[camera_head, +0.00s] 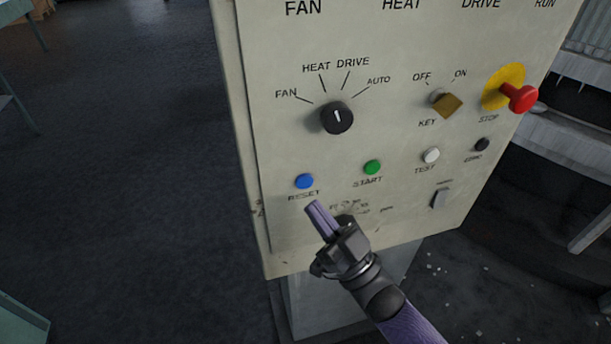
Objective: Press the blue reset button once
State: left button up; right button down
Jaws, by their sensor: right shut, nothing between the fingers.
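The blue reset button (304,181) is a round button at the lower left of the pale control panel (285,235), just above the RESET label. My right gripper (313,206) comes in from the lower right. Its purple fingers are shut with nothing between them. In the picture the fingertips lie just below the blue button, over the edge of its label. The button is not covered, and a small gap shows between it and the fingertips. I cannot tell how far the tips are from the panel face. My left gripper is not in view.
Right of the blue button are a green START button (372,167), a white TEST button (431,155) and a black button (482,144). Above are a black selector knob (337,118), a brass key switch (448,104) and a red stop button (522,98). Open floor lies left.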

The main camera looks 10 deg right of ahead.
jog(key=shift+s+p, duration=0.35)
jog(key=shift+s, duration=0.85)
notch_tip(320, 180, down, 16)
jog(key=d+m+g+h, duration=0.3)
jog(key=m+g+h, duration=0.1)
jog(key=h, duration=0.4)
jog(key=s+d+f+g+h+b, duration=0.1)
jog(key=s+f+g+h, duration=0.2)
jog(key=f, duration=0.5)
jog(key=s+d+f+g, duration=0.1)
jog(key=s+f+g, duration=0.2)
jog(key=s+f, duration=0.3)
jog(key=s+d+f+g+h, duration=0.1)
jog(key=s+f+g, duration=0.4)
jog(key=s, duration=0.6)
jog(key=s+d+f+g+h, duration=0.1)
jog(key=s+f+g+h, duration=0.1)
jog(key=s+f+g, duration=0.3)
jog(key=s+f, duration=0.3)
jog(key=s, duration=0.4)
jog(key=shift+d+g+b, duration=0.2)
jog(key=shift+g+b, duration=0.1)
jog(key=shift+b, duration=0.05)
